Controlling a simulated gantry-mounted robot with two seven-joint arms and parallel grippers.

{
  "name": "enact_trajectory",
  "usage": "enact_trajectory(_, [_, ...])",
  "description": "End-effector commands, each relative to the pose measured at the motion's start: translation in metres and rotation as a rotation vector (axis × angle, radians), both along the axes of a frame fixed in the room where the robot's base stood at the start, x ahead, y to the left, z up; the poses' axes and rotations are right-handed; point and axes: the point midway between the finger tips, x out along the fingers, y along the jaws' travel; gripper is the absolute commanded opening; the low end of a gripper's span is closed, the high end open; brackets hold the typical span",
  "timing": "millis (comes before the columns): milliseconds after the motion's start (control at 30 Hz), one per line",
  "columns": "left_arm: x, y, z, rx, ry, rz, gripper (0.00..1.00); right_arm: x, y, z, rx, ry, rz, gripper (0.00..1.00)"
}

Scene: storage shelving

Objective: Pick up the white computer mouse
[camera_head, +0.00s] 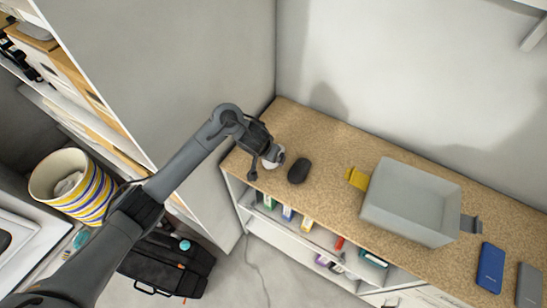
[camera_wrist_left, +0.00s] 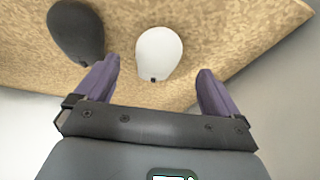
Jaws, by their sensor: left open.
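The white computer mouse (camera_wrist_left: 159,53) lies on the speckled tan counter, near its edge. In the head view the white mouse (camera_head: 274,160) is partly covered by my left gripper (camera_head: 265,168). In the left wrist view the open fingers of my left gripper (camera_wrist_left: 156,88) are on either side of the space in front of the mouse, and nothing is between them. A black mouse (camera_wrist_left: 76,32) lies to the left of the white one in the wrist view, close to the left finger. It also shows in the head view (camera_head: 299,171). My right gripper is not in view.
A grey bin (camera_head: 411,203) with yellow and grey handles stands further right on the counter (camera_head: 335,150). A blue box (camera_head: 490,267) lies beyond it. A tall white panel (camera_head: 180,60) rises to the left of the counter. Walls border the counter's back.

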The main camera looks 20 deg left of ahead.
Motion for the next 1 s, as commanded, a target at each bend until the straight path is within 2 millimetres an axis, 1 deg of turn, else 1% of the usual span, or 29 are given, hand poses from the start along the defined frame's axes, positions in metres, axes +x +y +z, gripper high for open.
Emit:
enact_trajectory(200, [0.007,-0.003,-0.028,0.002,0.003,0.000,0.96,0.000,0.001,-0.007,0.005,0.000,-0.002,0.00])
enact_trajectory(333, [0.013,-0.004,-0.040,0.001,0.002,-0.001,0.96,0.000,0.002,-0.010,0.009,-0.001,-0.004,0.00])
enact_trajectory(467, [0.016,-0.004,-0.045,0.002,0.000,-0.001,0.96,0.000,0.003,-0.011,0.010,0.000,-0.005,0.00])
enact_trajectory(667, [0.016,-0.004,-0.045,0.001,0.000,-0.001,0.96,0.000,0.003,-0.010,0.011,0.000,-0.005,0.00])
enact_trajectory(700, [0.016,-0.004,-0.045,0.001,0.000,-0.001,0.95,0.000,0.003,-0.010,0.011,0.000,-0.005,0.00])
enact_trajectory(867, [0.016,-0.004,-0.045,0.001,0.000,-0.001,0.70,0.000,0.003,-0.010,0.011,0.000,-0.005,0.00])
enact_trajectory(1000, [0.016,-0.004,-0.045,0.001,0.000,-0.001,0.49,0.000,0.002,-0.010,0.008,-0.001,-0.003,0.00])
